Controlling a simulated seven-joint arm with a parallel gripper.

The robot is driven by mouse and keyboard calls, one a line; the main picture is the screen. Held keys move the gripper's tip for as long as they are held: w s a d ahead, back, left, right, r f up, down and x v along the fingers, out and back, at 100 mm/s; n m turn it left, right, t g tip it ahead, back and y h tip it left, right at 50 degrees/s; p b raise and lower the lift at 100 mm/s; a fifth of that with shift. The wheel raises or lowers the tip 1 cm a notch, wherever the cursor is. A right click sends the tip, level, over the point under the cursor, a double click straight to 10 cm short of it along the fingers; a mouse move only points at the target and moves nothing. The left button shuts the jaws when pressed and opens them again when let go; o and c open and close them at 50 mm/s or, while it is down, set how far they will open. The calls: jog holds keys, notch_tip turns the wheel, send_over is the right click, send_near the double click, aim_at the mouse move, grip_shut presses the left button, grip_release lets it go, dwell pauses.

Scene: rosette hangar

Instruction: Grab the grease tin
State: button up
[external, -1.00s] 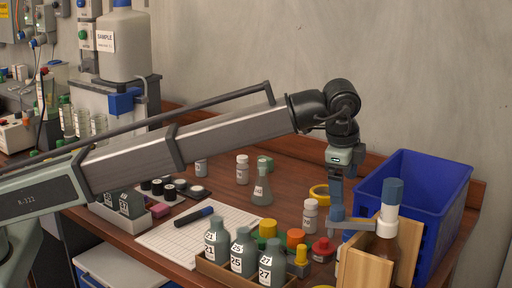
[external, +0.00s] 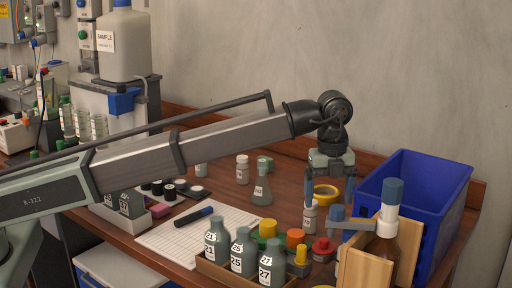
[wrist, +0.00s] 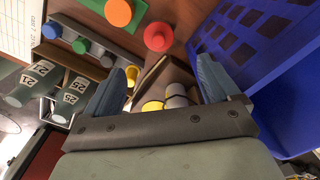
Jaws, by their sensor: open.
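I cannot tell for certain which object is the grease tin; no tin label is readable. My gripper (external: 329,203) hangs over the right part of the bench, fingers pointing down and spread apart. In the wrist view my gripper (wrist: 157,85) has both blue fingers wide apart with nothing clamped. Beyond and between them show a yellow round piece (wrist: 152,106) and grey round pieces (wrist: 175,95), partly cut off by my gripper's body. A yellow ring (external: 325,192) lies behind the fingers. A white-capped bottle (external: 310,216) stands close to the left finger.
A blue crate (external: 438,205) stands right of my gripper. A wooden holder (external: 364,268) with a brown, blue-capped bottle (external: 388,232) is in front. Labelled bottles (external: 242,256), an orange-topped piece (external: 296,237) and a red piece (external: 323,246) crowd the front. A flask (external: 262,190) stands left.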

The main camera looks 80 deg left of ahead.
aim_at(325, 239)
notch_tip(325, 239, down, 14)
jog(key=shift+s+d+r, duration=0.1)
jog(key=shift+r, duration=0.05)
dwell(0.7)
jog(key=shift+c, duration=0.5)
jog(key=c, duration=1.1)
jog(key=shift+r, duration=0.15)
